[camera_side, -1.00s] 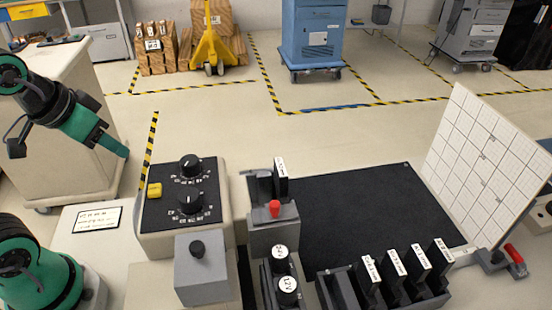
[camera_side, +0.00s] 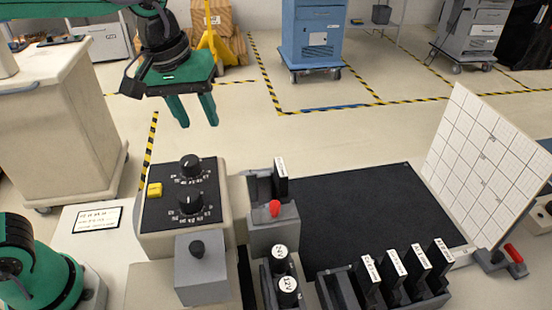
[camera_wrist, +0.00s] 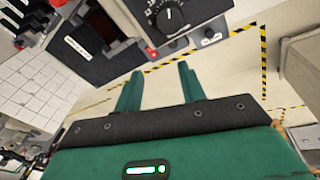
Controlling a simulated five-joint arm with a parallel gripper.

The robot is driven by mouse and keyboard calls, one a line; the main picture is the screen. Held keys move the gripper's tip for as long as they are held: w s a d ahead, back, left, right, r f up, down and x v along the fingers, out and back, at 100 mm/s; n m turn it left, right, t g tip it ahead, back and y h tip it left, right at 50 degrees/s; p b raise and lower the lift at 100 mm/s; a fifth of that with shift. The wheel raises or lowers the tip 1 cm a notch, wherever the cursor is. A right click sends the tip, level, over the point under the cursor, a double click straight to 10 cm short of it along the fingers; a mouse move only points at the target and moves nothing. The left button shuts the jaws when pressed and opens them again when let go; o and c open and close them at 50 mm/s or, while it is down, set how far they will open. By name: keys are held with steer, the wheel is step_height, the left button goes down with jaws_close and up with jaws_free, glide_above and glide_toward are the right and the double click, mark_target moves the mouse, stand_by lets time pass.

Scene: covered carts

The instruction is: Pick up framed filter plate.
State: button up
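Several thin dark plates with white labelled top edges stand upright in a slotted rack (camera_side: 338,290) at the front; one of them is this plate (camera_side: 395,264). Another such plate (camera_side: 281,178) stands in a grey holder (camera_side: 272,228) with a red knob, behind the rack. I cannot tell which one is the framed filter plate. My gripper (camera_side: 199,124) is open and empty, fingers pointing down, high up behind the dial box (camera_side: 180,225) and well away from the plates. Its two separated fingers (camera_wrist: 160,70) also show in the wrist view, with nothing between them.
A black mat (camera_side: 350,215) lies clear between the holder and a tilted white grid board (camera_side: 490,165). Two round labelled knobs (camera_side: 280,258) and a grey box with a black knob (camera_side: 199,268) stand left of the rack. A red-handled lever (camera_side: 514,252) sits at right.

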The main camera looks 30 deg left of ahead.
mark_target(280, 181)
steer(key=w+d+f+n, duration=0.1)
steer(key=d, duration=0.4)
steer(key=w+d+f+n+g, duration=0.1)
steer(key=w+d, duration=0.1)
steer(key=d, duration=0.2)
steer(key=w+d+f+n+g, duration=0.1)
steer(key=d, duration=0.4)
steer(key=shift+w+d+f+n+y, duration=0.15)
steer(key=shift+d+f+n+y, duration=0.15)
steer(key=shift+n+y, duration=0.1)
steer(key=shift+s+f, duration=0.2)
steer(key=shift+f, duration=3.7)
jaws_close()
